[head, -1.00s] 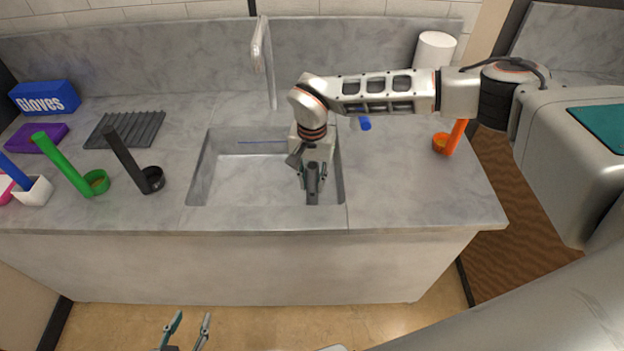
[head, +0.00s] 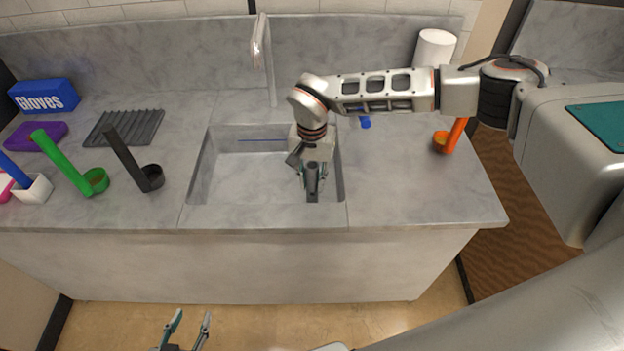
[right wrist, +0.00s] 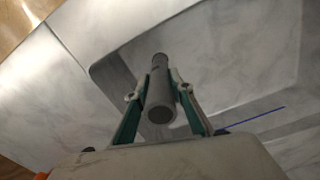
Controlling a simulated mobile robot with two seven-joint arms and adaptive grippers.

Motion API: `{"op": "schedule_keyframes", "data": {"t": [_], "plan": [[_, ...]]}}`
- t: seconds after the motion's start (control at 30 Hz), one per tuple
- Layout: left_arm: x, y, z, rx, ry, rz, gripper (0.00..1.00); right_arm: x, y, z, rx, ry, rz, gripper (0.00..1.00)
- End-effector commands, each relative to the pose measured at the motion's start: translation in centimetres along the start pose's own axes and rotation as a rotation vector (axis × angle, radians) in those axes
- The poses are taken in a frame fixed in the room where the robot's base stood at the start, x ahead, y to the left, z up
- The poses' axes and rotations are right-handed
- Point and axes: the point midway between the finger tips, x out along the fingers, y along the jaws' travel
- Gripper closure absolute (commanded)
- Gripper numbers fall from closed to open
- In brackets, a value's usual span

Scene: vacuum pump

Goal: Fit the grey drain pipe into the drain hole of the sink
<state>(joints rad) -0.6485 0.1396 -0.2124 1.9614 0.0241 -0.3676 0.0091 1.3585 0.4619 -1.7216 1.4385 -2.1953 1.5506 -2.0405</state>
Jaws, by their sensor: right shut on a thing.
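The grey drain pipe (head: 312,186) is held by my right gripper (head: 312,172) over the right part of the sink (head: 240,185). In the right wrist view the pipe (right wrist: 160,95) sits between the two fingers of the right gripper (right wrist: 160,88), its open hollow end facing the camera. The pipe's far end points down toward the sink's inside. The drain hole is not visible in either view, and I cannot tell whether the pipe touches the basin. My left gripper (head: 185,332) is open and empty, low in front of the counter.
A tap (head: 264,55) rises behind the sink. An orange holder (head: 441,143) and a white roll (head: 434,48) stand at right.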

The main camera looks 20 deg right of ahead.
Motion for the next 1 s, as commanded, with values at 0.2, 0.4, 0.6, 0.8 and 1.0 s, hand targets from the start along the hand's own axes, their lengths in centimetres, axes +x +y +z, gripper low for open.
{"op": "schedule_keyframes", "data": {"t": [0.2,0.4,0.6,0.8,1.0], "plan": [[0.0,0.0,0.1,0.0,0.0,0.0,0.6,0.0,0.0,0.0,0.0,0.0,-0.001,1.0],[0.1,0.0,0.2,0.0,-0.001,0.0,0.6,0.4,0.0,0.0,0.0,0.0,-0.001,1.0],[0.2,0.1,0.4,0.0,-0.002,0.001,0.6,0.7,-0.1,0.0,0.0,0.0,-0.001,1.0],[0.3,0.1,0.6,-0.001,-0.003,0.001,0.6,1.1,-0.1,0.0,0.0,0.0,-0.001,1.0],[0.3,0.1,0.6,0.0,-0.003,0.001,0.6,1.1,-0.1,0.0,0.0,0.0,-0.001,0.58]]}}
